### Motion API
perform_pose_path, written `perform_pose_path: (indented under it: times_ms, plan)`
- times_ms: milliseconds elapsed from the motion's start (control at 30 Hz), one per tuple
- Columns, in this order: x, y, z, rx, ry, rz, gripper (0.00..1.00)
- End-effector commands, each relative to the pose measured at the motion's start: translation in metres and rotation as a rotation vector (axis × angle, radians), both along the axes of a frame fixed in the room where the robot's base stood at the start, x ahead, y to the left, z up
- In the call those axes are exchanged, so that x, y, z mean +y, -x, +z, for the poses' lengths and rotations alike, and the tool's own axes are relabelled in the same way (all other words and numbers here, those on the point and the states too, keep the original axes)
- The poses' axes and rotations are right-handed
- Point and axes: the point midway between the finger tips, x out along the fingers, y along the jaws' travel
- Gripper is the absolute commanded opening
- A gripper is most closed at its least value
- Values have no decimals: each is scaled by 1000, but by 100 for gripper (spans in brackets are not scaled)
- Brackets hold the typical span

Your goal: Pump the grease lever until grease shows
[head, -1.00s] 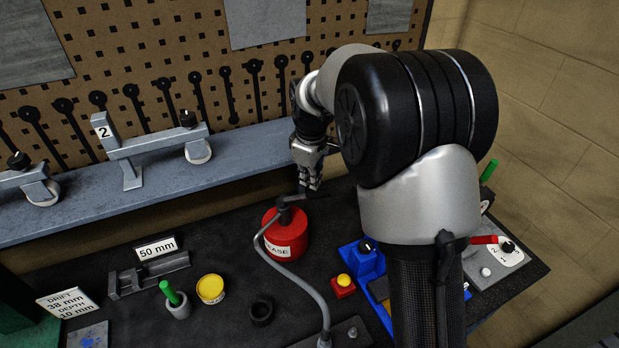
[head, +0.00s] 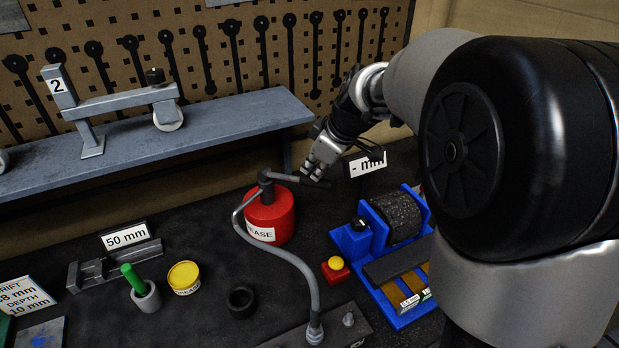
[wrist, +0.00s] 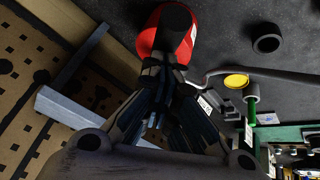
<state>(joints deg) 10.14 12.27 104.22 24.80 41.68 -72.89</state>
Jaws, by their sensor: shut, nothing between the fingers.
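The red grease can (head: 270,218), labelled GREASE, stands on the dark bench. It also shows in the wrist view (wrist: 183,45). Its grey lever (head: 285,177) sticks out from the top towards the right. A grey hose (head: 300,265) runs from the can's top to a fitting on a dark plate at the front. My gripper (head: 316,176) is shut at the lever's outer end, with nothing visibly held between its fingers. In the wrist view the fingertips (wrist: 160,68) overlap the lever, so I cannot tell whether they touch it. No grease is visible at the fitting.
A blue stand with a dark roller (head: 398,216) and a red box with a yellow button (head: 336,268) are right of the can. A grey shelf (head: 235,118) runs behind.

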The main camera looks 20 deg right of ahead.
Motion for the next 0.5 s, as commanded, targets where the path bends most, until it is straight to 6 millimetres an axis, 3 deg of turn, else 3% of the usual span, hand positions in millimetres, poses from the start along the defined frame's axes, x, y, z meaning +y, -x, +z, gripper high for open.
perform_pose_path:
  times_ms: [33,500]
  plan:
    - [-2,2,-9,-2,-1,-1,0]
    - [-11,13,-35,-1,-1,0,0]
